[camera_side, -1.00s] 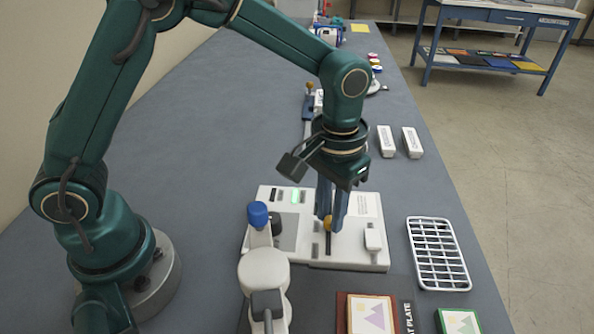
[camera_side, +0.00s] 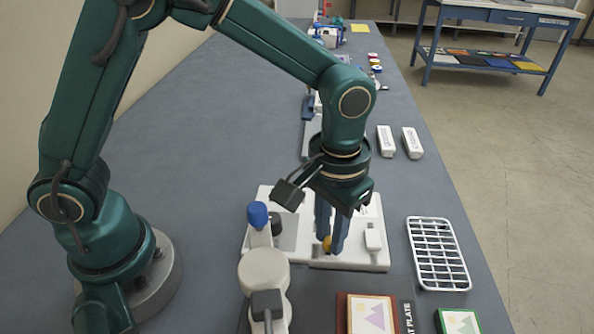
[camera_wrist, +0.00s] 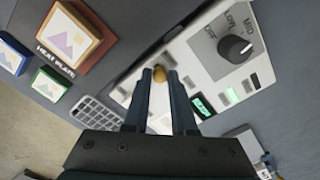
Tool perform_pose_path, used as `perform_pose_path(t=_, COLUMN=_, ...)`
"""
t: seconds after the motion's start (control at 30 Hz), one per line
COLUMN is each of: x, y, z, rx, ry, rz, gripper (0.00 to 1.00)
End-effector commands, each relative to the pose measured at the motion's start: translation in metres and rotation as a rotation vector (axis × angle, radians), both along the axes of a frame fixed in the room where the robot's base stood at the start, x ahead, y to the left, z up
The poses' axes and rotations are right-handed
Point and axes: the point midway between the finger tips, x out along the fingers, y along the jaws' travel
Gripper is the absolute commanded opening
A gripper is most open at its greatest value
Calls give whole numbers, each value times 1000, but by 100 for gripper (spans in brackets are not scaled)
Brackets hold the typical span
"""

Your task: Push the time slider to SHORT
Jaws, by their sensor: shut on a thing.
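The time slider's yellow knob (camera_side: 327,243) is at the near end of its slot on the white control panel (camera_side: 376,262). My gripper (camera_side: 330,246) points down over the panel with its two blue fingers shut on the knob. The wrist view shows the yellow knob (camera_wrist: 160,98) between the fingers of my gripper (camera_wrist: 160,74). My fingers cover much of the slot, and I cannot read a SHORT mark in either view.
A black dial (camera_wrist: 235,48) and green lit displays (camera_wrist: 203,106) are on the panel. A white lever with a blue ball (camera_side: 258,214) stands close to my gripper's left. A white rack (camera_side: 438,253) lies right, with framed pictures (camera_side: 370,314) in front.

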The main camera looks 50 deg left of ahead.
Motion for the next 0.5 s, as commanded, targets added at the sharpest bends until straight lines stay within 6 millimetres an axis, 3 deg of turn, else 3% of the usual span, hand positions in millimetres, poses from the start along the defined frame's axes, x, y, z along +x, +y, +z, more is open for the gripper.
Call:
perform_pose_path(t=0.23, x=-5, y=-4, z=0, rx=-8, ry=13, rz=2, gripper=0)
perform_pose_path(t=0.27, x=-5, y=-4, z=0, rx=-8, ry=13, rz=2, gripper=28)
perform_pose_path(t=0.33, x=-5, y=-4, z=0, rx=-8, ry=13, rz=2, gripper=55)
perform_pose_path(t=0.5, x=-4, y=-3, z=0, rx=-7, ry=11, rz=2, gripper=55)
